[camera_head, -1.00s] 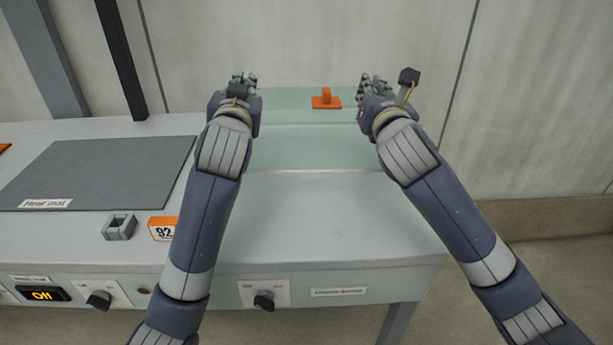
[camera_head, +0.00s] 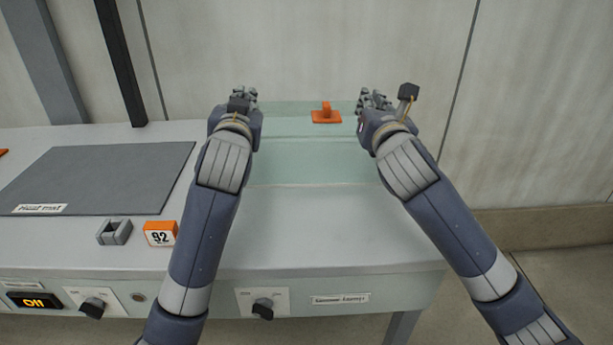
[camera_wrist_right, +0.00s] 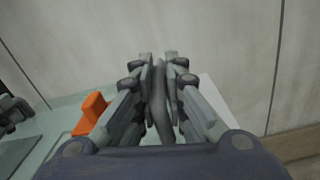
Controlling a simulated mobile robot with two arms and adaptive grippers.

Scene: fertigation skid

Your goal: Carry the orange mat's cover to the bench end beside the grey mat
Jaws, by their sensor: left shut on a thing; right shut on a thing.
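The cover (camera_head: 300,158) is a pale green see-through box with an orange handle (camera_head: 326,114) on top. It is over the right end of the bench, right of the grey mat (camera_head: 100,178); I cannot tell if it touches the bench top. My left gripper (camera_head: 242,95) is shut on its left side and my right gripper (camera_head: 374,98) on its right side. In the right wrist view, the right fingers (camera_wrist_right: 160,90) close on a dark grey upright grip (camera_wrist_right: 161,105), and the orange handle (camera_wrist_right: 92,114) is left of them. An orange edge (camera_head: 3,153) shows at the far left, mostly out of view.
A small grey bracket (camera_head: 115,232) and an orange block marked 92 (camera_head: 160,233) stand in front of the grey mat. The bench top (camera_head: 320,230) before the cover is clear. A wall is behind.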

